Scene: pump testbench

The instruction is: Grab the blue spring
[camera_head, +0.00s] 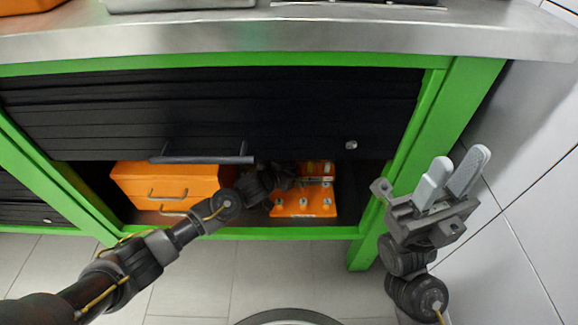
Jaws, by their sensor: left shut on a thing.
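My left gripper (314,182) reaches through the open lower part of the cabinet, over an orange tray (290,209). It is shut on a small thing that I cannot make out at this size. I see no clear blue spring; it may be hidden by the gripper or too small to tell. The tray holds several small metal-coloured and yellow parts. My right gripper (460,160) is raised outside the cabinet at the right, empty, its two grey fingers pointing up with a gap between them.
An orange drawer box (165,180) stands left of the tray. A black shutter (220,110) with a bar handle (203,159) hangs above the opening. Green cabinet posts (420,150) frame it. A steel worktop (330,35) lies above, and a tiled wall (535,190) is at right.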

